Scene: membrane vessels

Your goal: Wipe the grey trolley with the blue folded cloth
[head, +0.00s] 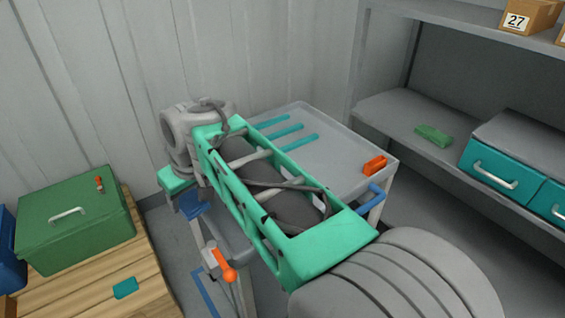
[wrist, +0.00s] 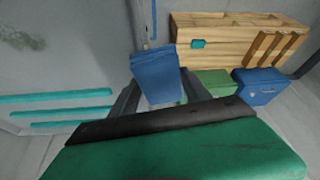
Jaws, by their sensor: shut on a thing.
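The grey trolley (head: 340,150) stands in the middle of the head view, with three teal stripes on its top. My arm covers much of its near left part. The trolley top also shows at the left of the wrist view (wrist: 60,75). My gripper (head: 190,205) is at the trolley's left side in the head view, partly hidden by my wrist. In the wrist view my gripper (wrist: 160,98) is shut on the blue folded cloth (wrist: 157,75), which sticks out beyond the fingers. A little of the cloth (head: 196,210) shows in the head view. I cannot tell whether it touches the trolley.
An orange block (head: 375,165) lies at the trolley's right corner. An orange-tipped lever (head: 226,269) is at its near left. A green box (head: 75,225) stands on a wooden pallet (head: 95,285) at left. Grey shelving (head: 400,105) with teal drawers (head: 500,170) is at right.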

